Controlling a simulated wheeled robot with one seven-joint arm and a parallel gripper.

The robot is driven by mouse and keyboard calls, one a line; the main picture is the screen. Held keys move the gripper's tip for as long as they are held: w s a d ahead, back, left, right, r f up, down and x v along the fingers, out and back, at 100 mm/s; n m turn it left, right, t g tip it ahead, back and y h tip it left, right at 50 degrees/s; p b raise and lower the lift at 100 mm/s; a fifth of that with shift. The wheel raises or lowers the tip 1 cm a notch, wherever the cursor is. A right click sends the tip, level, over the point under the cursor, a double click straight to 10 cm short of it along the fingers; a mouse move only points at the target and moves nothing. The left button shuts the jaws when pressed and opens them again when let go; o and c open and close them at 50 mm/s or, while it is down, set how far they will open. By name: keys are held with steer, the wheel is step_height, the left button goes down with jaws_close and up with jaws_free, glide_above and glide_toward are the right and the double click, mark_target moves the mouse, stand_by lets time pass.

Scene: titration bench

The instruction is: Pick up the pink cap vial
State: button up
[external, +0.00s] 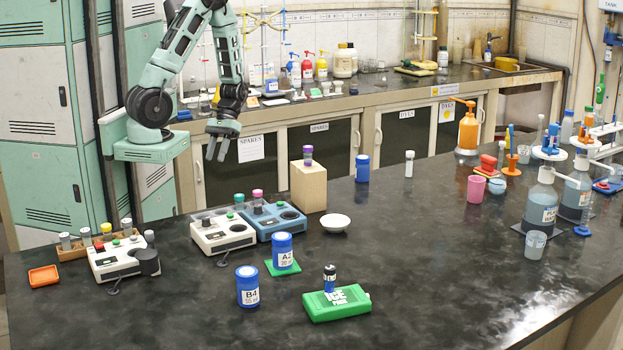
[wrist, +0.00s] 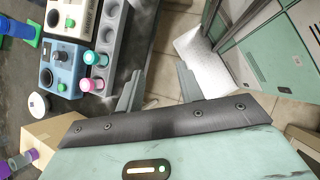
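The pink cap vial (external: 258,197) stands upright behind the blue device in the external view, its lower part hidden. In the wrist view the pink cap vial (wrist: 86,84) sits in a grey rack (wrist: 112,38), beside a green cap vial (wrist: 89,57). My gripper (external: 217,152) hangs above and behind the bench's back edge, to the left of the vial and apart from it. In the wrist view my gripper (wrist: 160,88) has its two fingers spread, with only floor showing between them.
A blue device (external: 275,222) and a cream device (external: 222,234) stand in front of the rack. A tan block (external: 308,187) with a purple-capped vial (external: 308,153) stands to the right. A white bowl (external: 335,223) is near.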

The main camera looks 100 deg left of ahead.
mark_target(258, 191)
steer(key=w+d+f+n+t+h, duration=0.2)
steer(key=f+n+t, duration=0.1)
steer(key=w+d+f+n+t+h+b, duration=0.1)
steer(key=w+d+f+n+t+h, duration=0.1)
steer(key=n+t, duration=0.1)
steer(key=w+d+f+n+t+h, duration=0.1)
steer(key=w+d+f+n+t, duration=0.1)
steer(key=f+n+t, duration=0.1)
steer(key=shift+w+f+n+t+h, duration=0.35)
steer(key=shift+n+t, duration=0.25)
steer(key=shift+t, duration=0.2)
steer(key=w+n+t+y, duration=0.1)
steer(key=w+n+t, duration=0.1)
steer(key=w+a+n+t+y, duration=0.1)
steer(key=w+n+t, duration=0.1)
steer(key=t, duration=0.1)
steer(key=shift+a+f+n+b, duration=0.1)
steer(key=shift+a+n+b, duration=0.1)
steer(key=shift+n+b, duration=0.1)
steer(key=shift+w+d, duration=0.15)
steer(key=shift+w, duration=0.1)
steer(key=p+x, duration=0.2)
steer(key=x, duration=0.5)
steer(key=shift+c, duration=0.4)
steer(key=c, duration=0.7)
